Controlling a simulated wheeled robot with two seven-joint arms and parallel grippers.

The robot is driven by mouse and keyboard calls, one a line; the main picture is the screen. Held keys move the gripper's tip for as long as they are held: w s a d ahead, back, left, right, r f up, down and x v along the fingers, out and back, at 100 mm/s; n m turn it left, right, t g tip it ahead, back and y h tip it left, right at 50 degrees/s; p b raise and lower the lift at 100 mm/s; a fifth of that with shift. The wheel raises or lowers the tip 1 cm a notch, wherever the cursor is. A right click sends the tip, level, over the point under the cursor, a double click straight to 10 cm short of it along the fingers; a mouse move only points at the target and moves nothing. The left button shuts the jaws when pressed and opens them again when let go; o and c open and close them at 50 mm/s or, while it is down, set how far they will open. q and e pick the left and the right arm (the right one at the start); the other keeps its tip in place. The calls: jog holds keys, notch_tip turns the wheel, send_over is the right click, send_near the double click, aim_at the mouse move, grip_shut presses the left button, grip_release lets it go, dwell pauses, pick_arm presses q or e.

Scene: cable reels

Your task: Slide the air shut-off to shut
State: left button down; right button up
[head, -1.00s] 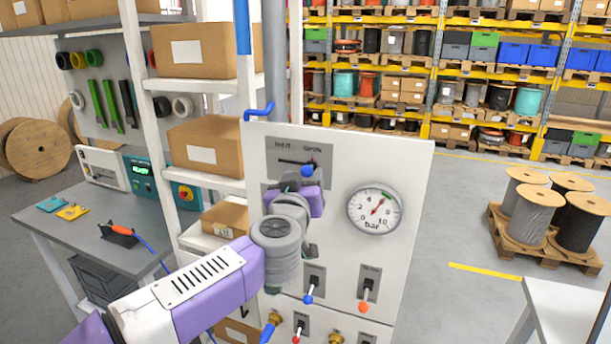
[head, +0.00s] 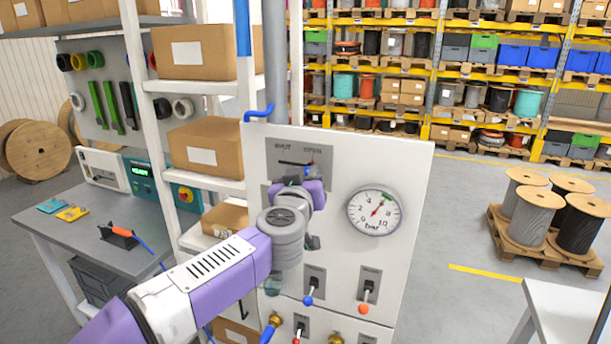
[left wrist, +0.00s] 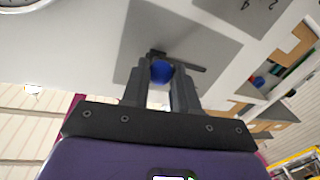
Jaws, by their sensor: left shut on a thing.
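The air shut-off is a slider on a grey plate (head: 278,158) at the top of the white panel, under the words SHUT on the left and OPEN on the right. Its blue knob (head: 308,169) is at the OPEN end of the dark slot, partly hidden by my gripper. My left gripper (head: 308,178) is at this knob. In the left wrist view the blue knob (left wrist: 161,72) sits between the two dark fingers of my left gripper (left wrist: 161,80), which is shut on it. My right gripper is in neither view.
A pressure gauge (head: 374,211) is on the panel right of my gripper. Below are a blue-tipped switch (head: 309,299), an orange-tipped switch (head: 364,307) and several valves. A shelf with cardboard boxes (head: 206,146) stands close on the left.

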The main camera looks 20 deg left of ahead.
pick_arm(q)
jog(key=a+p, duration=0.2)
jog(key=a, duration=0.5)
jog(key=shift+a, duration=0.3)
jog(key=shift+d+r, duration=0.1)
jog(key=shift+d, duration=0.05)
jog(key=c, duration=0.9)
grip_release()
jog(key=shift+a, duration=0.2)
jog(key=shift+o, duration=0.2)
jog(key=shift+d, duration=0.1)
jog(key=s+d, duration=0.1)
jog(key=s, duration=0.6)
jog(key=shift+s+d+p, duration=0.2)
jog(key=shift+s+p, duration=0.05)
jog(key=shift+p, duration=0.2)
